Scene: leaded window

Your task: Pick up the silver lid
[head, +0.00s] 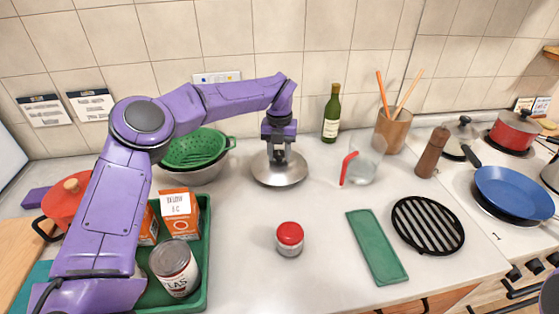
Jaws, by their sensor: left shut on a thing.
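The silver lid (283,178) is a round, shiny disc at the back middle of the counter, near the tiled wall. My left gripper (278,157) points down from above and is shut on the lid's dark knob at its centre. The fingers hide most of the knob. The lid looks level; I cannot tell whether its rim touches the counter or is slightly raised. My right gripper is not in view.
A green colander (194,148) in a metal bowl stands left of the lid. A red-lidded jar (289,240) stands in front. Counter between lid and jar is clear.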

